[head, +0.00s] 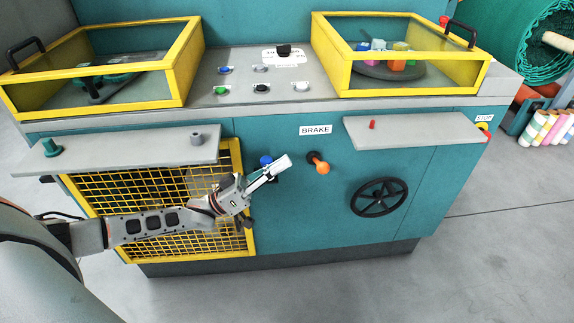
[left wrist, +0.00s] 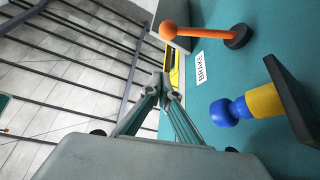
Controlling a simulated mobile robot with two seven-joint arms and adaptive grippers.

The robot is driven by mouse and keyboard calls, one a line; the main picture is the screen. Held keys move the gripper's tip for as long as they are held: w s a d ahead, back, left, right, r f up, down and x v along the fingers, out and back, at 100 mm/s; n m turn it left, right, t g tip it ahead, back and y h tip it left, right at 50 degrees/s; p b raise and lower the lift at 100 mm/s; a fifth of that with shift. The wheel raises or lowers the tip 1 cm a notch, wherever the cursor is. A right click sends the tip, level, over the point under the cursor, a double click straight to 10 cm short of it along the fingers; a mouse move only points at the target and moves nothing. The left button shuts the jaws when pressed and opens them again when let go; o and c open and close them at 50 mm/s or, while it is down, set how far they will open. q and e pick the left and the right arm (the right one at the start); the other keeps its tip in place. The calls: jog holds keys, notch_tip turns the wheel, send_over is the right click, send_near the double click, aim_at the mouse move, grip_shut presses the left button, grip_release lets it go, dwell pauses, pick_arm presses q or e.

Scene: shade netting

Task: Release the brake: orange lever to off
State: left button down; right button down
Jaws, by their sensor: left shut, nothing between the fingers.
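The orange brake lever (head: 321,167) stands out from the teal front panel on a dark round hub, below the BRAKE label (head: 316,130). In the left wrist view the lever (left wrist: 205,34) shows its round knob at the upper middle and its hub to the right. My left gripper (head: 284,162) is shut and empty, left of the lever and apart from it. In the left wrist view its fingertips (left wrist: 160,86) meet below the knob, with a gap between. My right gripper is not in view.
A blue knob (head: 266,160) with a yellow collar in the wrist view (left wrist: 222,112) is close beside my left gripper. A yellow mesh guard (head: 150,242) and a grey shelf (head: 125,152) are left. A black handwheel (head: 378,197) and another shelf (head: 405,130) are right.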

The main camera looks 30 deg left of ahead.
aim_at(319, 165)
pick_arm(q)
jog(key=x, duration=0.9)
jog(key=f, duration=0.2)
jog(key=s+f, duration=0.1)
jog(key=f, duration=0.1)
jog(key=shift+s+d, duration=0.1)
jog(key=shift+d, duration=0.25)
